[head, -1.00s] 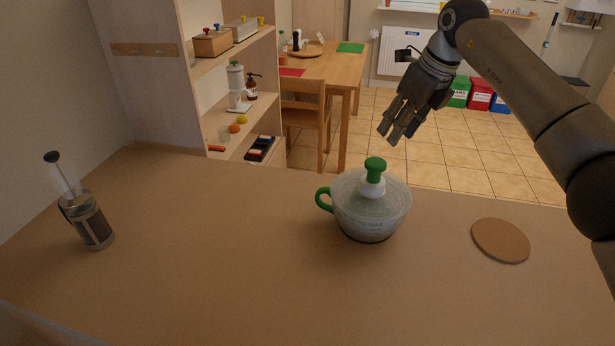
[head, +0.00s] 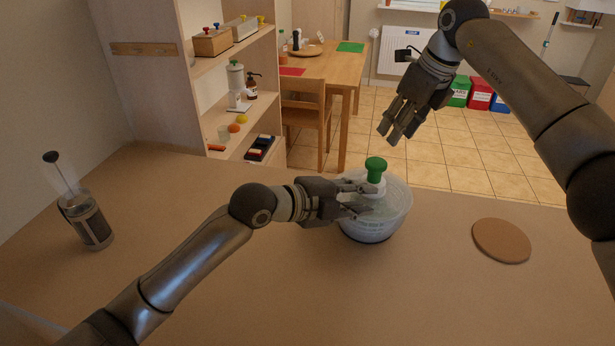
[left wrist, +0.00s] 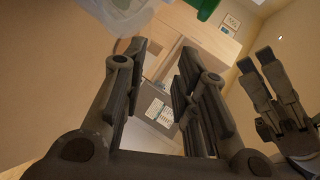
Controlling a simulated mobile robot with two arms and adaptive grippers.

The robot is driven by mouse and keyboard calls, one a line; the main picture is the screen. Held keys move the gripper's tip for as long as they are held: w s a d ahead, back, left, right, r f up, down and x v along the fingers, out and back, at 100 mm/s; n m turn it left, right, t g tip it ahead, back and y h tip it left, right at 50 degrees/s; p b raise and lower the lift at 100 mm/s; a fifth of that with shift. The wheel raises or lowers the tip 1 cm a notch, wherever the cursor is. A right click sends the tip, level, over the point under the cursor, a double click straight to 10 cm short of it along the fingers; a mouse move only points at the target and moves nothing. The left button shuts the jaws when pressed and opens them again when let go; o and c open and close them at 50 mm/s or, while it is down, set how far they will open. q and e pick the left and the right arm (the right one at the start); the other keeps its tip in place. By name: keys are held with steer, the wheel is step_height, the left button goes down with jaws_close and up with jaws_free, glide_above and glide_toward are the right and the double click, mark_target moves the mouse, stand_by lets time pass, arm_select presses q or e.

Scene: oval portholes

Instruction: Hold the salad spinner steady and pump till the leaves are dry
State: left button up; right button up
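The salad spinner (head: 385,222) stands upright on the counter, a clear bowl and lid with a green pump knob (head: 375,166) on a white collar. My left gripper (head: 362,198) is at the spinner's left side, its fingers overlapping the bowl in the head view and hiding the green side handle. In the left wrist view its fingers (left wrist: 165,65) are apart with nothing seen between them. Part of the clear bowl (left wrist: 112,14) and a green part (left wrist: 205,6) show at the top there. My right gripper (head: 394,132) hangs open and empty above and behind the spinner. Leaves cannot be made out.
A French press (head: 88,222) stands at the left of the counter. A round cork mat (head: 501,240) lies right of the spinner. Shelves (head: 235,125) and a wooden table (head: 330,68) are beyond the counter. The front of the counter is clear on the right.

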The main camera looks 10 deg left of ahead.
arm_select(q)
steer(key=w+a+f+g+y, duration=0.1)
steer(key=w+a+f+y, duration=0.1)
steer(key=a, duration=0.3)
steer(key=w+a+f+n+y, duration=0.1)
steer(key=w+a+f+y, duration=0.2)
steer(key=w+a+f, duration=0.1)
steer(key=w+a+f+g+y, duration=0.1)
steer(key=w+a+f+y, duration=0.1)
steer(key=w+a+f, duration=0.2)
steer(key=shift+w+a+g+y, duration=0.15)
steer(key=shift+w+a+y, duration=0.1)
steer(key=shift+a, duration=0.6)
steer(key=shift+w+a+g+y, duration=0.15)
steer(key=shift+w+a, duration=0.1)
steer(key=shift+a, duration=0.55)
steer(key=s+d+r+m+g, duration=0.25)
steer(key=d+r+m, duration=0.3)
steer(key=m, duration=0.65)
steer(key=x, duration=0.5)
steer(key=a+x, duration=0.1)
steer(key=x, duration=0.2)
steer(key=shift+w+f, duration=0.25)
steer(key=shift+f, duration=0.2)
jaws_close()
